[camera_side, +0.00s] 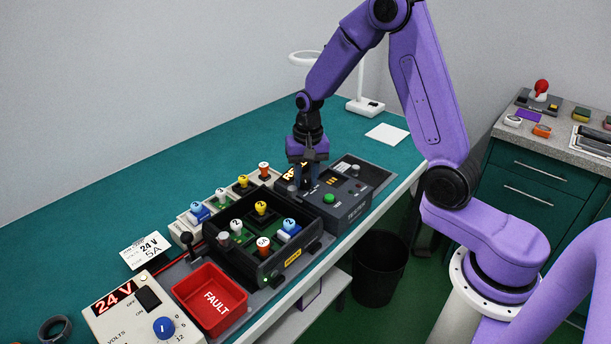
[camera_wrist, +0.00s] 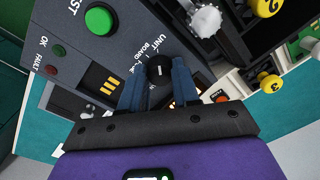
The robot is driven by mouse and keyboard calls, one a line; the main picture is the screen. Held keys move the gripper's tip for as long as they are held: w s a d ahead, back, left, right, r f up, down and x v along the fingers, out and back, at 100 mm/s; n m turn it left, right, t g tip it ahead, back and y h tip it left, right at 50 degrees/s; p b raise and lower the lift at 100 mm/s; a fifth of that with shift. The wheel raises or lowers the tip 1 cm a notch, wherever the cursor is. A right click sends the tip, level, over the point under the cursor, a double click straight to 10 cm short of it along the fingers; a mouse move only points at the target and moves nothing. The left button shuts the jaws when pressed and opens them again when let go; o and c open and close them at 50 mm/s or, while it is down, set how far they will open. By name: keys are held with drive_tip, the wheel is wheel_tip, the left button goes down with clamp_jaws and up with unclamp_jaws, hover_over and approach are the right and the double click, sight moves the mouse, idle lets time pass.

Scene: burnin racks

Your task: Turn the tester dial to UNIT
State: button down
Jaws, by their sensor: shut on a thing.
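The dark grey tester (camera_side: 345,208) stands on the bench in the side view, with a green button (camera_side: 329,198) that also shows in the wrist view (camera_wrist: 98,19). Its black dial (camera_wrist: 160,71) has a short white pointer mark and sits below the printed words UNIT and BOARD in the wrist view. I cannot tell surely which word the mark points to. My gripper (camera_side: 306,184) is over the tester's left part. In the wrist view its two blue fingers (camera_wrist: 158,84) are shut on the dial, one on each side. In the side view the fingers hide the dial.
A black open tray (camera_side: 234,267) with several coloured knobbed units stands left of the tester. A red FAULT bin (camera_side: 211,298) and a 24 V supply (camera_side: 134,318) are nearer the front left. A white lamp (camera_side: 365,104) stands behind. The bench's back left is clear.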

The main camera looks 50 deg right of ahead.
sight(309, 179)
idle(0.4)
drive_tip(key=c, duration=0.8)
unclamp_jaws()
drive_tip(key=r, duration=1.7)
drive_tip(key=shift+s+d+r, duration=0.2)
drive_tip(key=shift+s+d, duration=0.05)
drive_tip(key=shift+d, duration=0.05)
drive_tip(key=s+a+f+n, duration=0.1)
drive_tip(key=s+a+n, duration=0.4)
drive_tip(key=s+f+n, duration=0.2)
drive_tip(key=s+n, duration=0.3)
drive_tip(key=s, duration=0.3)
drive_tip(key=s+a+f+n, duration=0.1)
drive_tip(key=s+f+n, duration=0.1)
drive_tip(key=s+n, duration=0.3)
drive_tip(key=s+a+f+n, duration=0.1)
drive_tip(key=s+n, duration=0.3)
drive_tip(key=s, duration=0.7)
drive_tip(key=shift+s+a+f+n, duration=0.1)
drive_tip(key=shift+s+f+n, duration=0.15)
drive_tip(key=shift+f+n, duration=0.25)
